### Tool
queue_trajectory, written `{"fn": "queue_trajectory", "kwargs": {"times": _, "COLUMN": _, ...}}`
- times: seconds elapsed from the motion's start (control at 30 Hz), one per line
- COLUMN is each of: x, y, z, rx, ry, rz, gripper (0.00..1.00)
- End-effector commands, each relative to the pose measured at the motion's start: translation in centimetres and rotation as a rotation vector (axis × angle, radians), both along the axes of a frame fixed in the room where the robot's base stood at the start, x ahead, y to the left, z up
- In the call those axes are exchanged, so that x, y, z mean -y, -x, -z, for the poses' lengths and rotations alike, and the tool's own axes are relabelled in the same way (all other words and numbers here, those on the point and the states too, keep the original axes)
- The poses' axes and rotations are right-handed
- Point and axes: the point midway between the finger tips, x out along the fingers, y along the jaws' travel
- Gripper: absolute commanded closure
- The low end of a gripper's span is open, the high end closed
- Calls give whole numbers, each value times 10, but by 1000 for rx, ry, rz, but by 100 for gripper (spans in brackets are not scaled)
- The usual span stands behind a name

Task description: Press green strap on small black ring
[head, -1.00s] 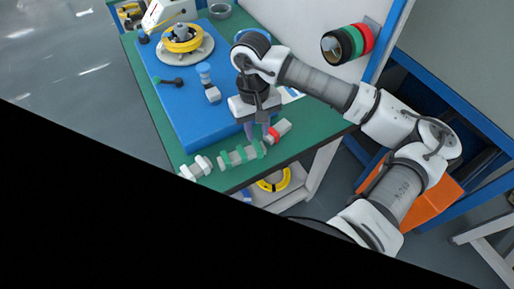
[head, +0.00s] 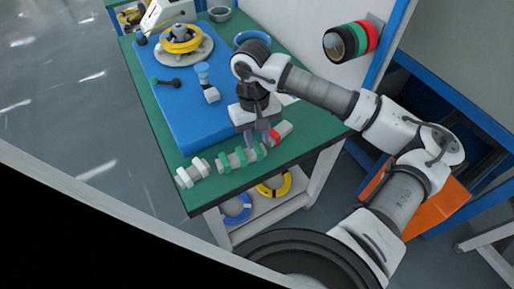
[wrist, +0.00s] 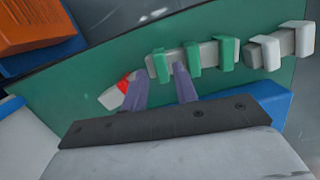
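Several green straps sit on a grey holder bar (head: 234,160) near the front edge of the table. The green strap nearest the gripper (wrist: 160,66) stands at the bar's left end in the wrist view. My gripper (head: 259,146) points down over this end. Its two purple fingers are apart, one on each side of that strap in the wrist view (wrist: 160,73). I cannot tell whether they touch it. I cannot make out the small black ring with certainty.
A blue board (head: 187,125) covers much of the green table (head: 160,135). It carries a yellow ring on a round base (head: 181,42), a small blue-topped fixture (head: 205,80) and a black piece (head: 172,83).

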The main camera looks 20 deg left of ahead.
Motion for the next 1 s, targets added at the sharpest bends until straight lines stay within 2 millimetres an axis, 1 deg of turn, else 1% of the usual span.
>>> {"fn": "queue_trajectory", "kwargs": {"times": 1.0, "x": 0, "y": 0, "z": 22, "rx": 0, "ry": 0, "rz": 0, "gripper": 71}}
